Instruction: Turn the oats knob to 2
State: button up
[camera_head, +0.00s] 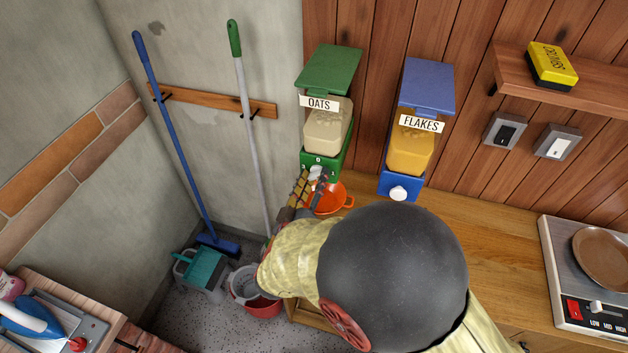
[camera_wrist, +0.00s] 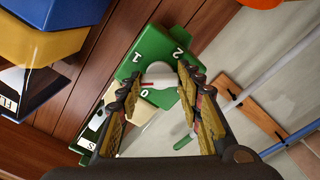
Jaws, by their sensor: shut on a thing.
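The oats dispenser (camera_head: 330,70) has a green lid, a clear bin of pale oats and a green base (camera_head: 342,158) with numbers round its knob. The white oats knob (camera_wrist: 158,72) shows between my fingers in the wrist view. Numbers 0, 1 and 2 are readable there on the green base (camera_wrist: 130,60). A small red mark on the knob is on the side near the 0. My gripper (camera_wrist: 158,82) is shut on the knob, with one finger on either side. In the head view my gripper (camera_head: 312,182) partly hides the knob (camera_head: 316,172).
The blue flakes dispenser (camera_head: 428,88) with its white knob (camera_head: 398,193) stands to the right. An orange bowl (camera_head: 331,199) sits on the wooden counter (camera_head: 500,233) close to my gripper.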

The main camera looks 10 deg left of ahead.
jog(key=shift+f+m+b, duration=0.2)
jog(key=shift+m+b, duration=7.95)
jog(key=shift+m, duration=4.75)
jog(key=o, duration=1)
jog(key=shift+o, duration=0.8)
jog(key=shift+r, duration=0.15)
jog(key=shift+s, duration=0.15)
jog(key=s+a, duration=0.1)
jog(key=s, duration=1)
jog(key=shift+s, duration=0.35)
